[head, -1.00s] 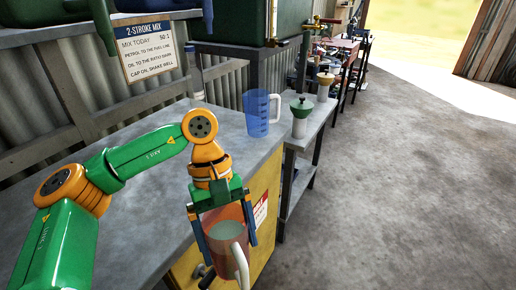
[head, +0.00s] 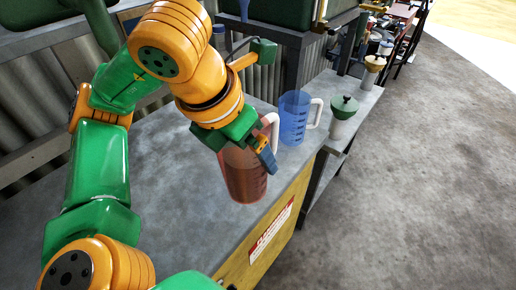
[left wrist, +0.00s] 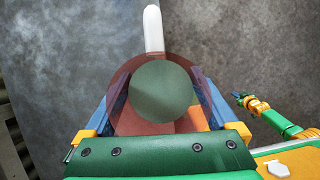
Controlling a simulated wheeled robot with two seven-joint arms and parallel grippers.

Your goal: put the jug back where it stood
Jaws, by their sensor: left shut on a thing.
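The translucent red jug (head: 246,184) with a white handle is upright, or nearly so, at the bench's right side in the head view. My left gripper (head: 248,150) is shut on it, with fingers on either side. In the left wrist view the jug (left wrist: 125,85) sits between the fingers, its handle pointing up the picture and a round grey-green surface inside. I cannot tell whether its base touches the bench. My right gripper (left wrist: 240,97) shows small at the right of the left wrist view; its jaws are too small to read.
A blue jug (head: 293,118) stands just behind the red one on the grey bench (head: 175,190). A green-topped pot (head: 342,118) is on the lower side table. Bare bench lies left of the red jug. The bench's yellow front (head: 268,236) drops to open floor.

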